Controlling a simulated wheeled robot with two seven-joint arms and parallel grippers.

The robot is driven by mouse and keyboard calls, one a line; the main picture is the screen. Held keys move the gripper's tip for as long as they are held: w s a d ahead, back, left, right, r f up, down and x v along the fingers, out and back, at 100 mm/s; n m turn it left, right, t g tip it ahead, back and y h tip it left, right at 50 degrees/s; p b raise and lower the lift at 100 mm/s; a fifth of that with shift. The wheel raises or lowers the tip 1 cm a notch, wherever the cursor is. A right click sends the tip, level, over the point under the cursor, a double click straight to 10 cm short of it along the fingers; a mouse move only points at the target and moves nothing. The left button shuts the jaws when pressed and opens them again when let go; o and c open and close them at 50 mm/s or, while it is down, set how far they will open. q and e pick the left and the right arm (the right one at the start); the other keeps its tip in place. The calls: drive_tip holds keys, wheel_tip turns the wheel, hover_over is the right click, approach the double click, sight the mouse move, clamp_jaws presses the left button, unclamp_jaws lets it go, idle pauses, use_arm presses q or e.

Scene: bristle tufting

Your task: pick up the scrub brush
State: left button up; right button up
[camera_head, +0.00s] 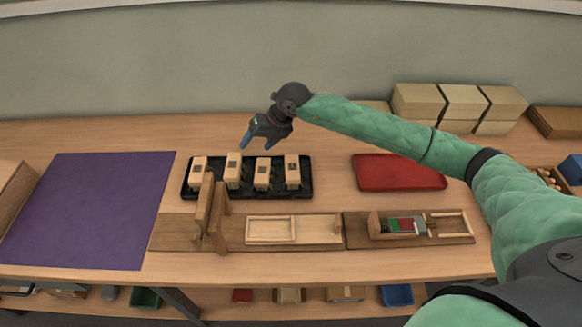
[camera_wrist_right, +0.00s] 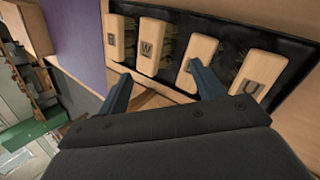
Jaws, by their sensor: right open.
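Several pale wooden brush blocks stand in a row on a black tray (camera_head: 307,190). They are the leftmost block (camera_head: 198,171), a second block (camera_head: 233,170), a third block (camera_head: 262,175) and the rightmost block (camera_head: 292,172). In the right wrist view they bear dark letters, including a W on the second block (camera_wrist_right: 152,50) and a U on the rightmost block (camera_wrist_right: 264,68); bristles show beside some. I cannot tell which is the scrub brush. My right gripper (camera_head: 258,142) is open and empty above the row; one finger overlaps the third block (camera_wrist_right: 190,68) in the wrist view. My left gripper is out of view.
A purple mat (camera_head: 95,210) lies left and a red tray (camera_head: 398,172) right. In front stand an upright wooden fixture (camera_head: 220,215), a shallow wooden frame (camera_head: 272,230) and a wooden jig (camera_head: 385,225). Pale boxes (camera_head: 420,101) are stacked at the back right.

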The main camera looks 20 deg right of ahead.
drive_tip(key=d+f+m+h, duration=0.1)
drive_tip(key=d+f+h, duration=0.2)
drive_tip(key=d, duration=0.2)
drive_tip(key=m+g+h, duration=0.2)
drive_tip(key=h, duration=0.1)
hover_over(292, 167)
drive_tip(key=shift+w, duration=0.15)
drive_tip(key=shift+d, duration=0.25)
drive_tip(key=shift+f+m, duration=0.3)
drive_tip(key=shift+m, duration=0.1)
drive_tip(key=shift+f+p, duration=0.7)
drive_tip(key=shift+f, duration=0.45)
drive_tip(key=f+p, duration=0.1)
drive_tip(key=f, duration=0.1)
drive_tip(key=f+p, duration=0.1)
drive_tip(key=shift+a+f+p, duration=0.2)
drive_tip(key=shift+f+p, duration=0.15)
drive_tip(key=shift+f, duration=0.05)
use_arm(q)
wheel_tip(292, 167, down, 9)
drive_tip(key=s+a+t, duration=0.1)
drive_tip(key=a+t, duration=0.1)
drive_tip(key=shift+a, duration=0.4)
use_arm(e)
drive_tip(key=shift+f, duration=0.6)
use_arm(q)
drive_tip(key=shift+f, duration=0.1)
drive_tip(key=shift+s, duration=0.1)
use_arm(e)
drive_tip(key=c, duration=1.1)
